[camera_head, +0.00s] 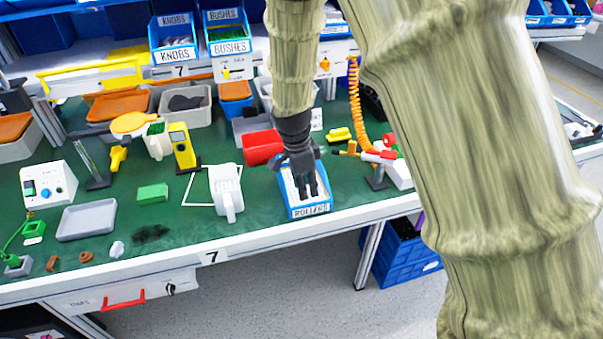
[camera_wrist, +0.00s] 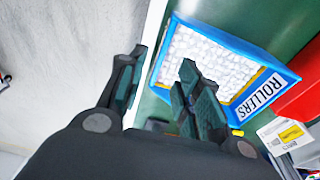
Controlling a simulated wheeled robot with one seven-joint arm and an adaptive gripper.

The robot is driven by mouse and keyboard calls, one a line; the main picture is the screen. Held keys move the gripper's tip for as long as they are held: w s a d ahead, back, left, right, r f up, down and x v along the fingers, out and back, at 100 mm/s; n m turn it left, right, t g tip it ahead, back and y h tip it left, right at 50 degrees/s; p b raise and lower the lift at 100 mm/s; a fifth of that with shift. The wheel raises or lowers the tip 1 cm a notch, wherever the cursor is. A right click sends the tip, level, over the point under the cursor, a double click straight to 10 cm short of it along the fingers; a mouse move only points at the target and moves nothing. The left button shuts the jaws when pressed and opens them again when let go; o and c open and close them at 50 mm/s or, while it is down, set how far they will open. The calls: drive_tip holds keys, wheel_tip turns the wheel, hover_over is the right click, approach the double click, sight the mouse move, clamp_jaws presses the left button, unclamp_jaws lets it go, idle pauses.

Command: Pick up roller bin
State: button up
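The roller bin (camera_head: 309,211) is a blue open box with a white label on its front. It stands at the front edge of the green worktable. In the wrist view the bin (camera_wrist: 285,68) is labelled ROLLERS and is full of small white pieces. My gripper (camera_head: 306,188) points down over the bin and hides part of it. In the wrist view my gripper (camera_wrist: 162,62) is open and empty, one side over the bin's contents, the other outside its wall. The wall lies between the fingertips in the picture; I cannot tell whether they reach below its rim.
A white jug-like container (camera_head: 226,190) is left of the roller bin. An orange coiled hose (camera_head: 355,105) hangs to the right. The floor (camera_head: 290,280) is open in front of the table.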

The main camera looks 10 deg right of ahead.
sight(311, 204)
drive_tip(key=shift+w+a+r, duration=0.1)
drive_tip(key=shift+w+r, duration=0.1)
drive_tip(key=shift+w, duration=0.1)
drive_tip(key=f, duration=0.2)
drive_tip(key=d+f, duration=0.1)
drive_tip(key=f, duration=0.1)
drive_tip(key=shift+d+f+p, duration=0.15)
drive_tip(key=shift+f+p, duration=0.05)
drive_tip(key=shift+p, duration=0.2)
drive_tip(key=shift+s+f, duration=0.15)
drive_tip(key=shift+f, duration=0.25)
drive_tip(key=shift+d+f+p, duration=0.2)
drive_tip(key=shift+f+p, duration=0.25)
drive_tip(key=shift+f, duration=0.8)
drive_tip(key=shift+d+f+p, duration=0.2)
drive_tip(key=shift+f+p, duration=0.25)
drive_tip(key=shift+f, duration=0.75)
clamp_jaws()
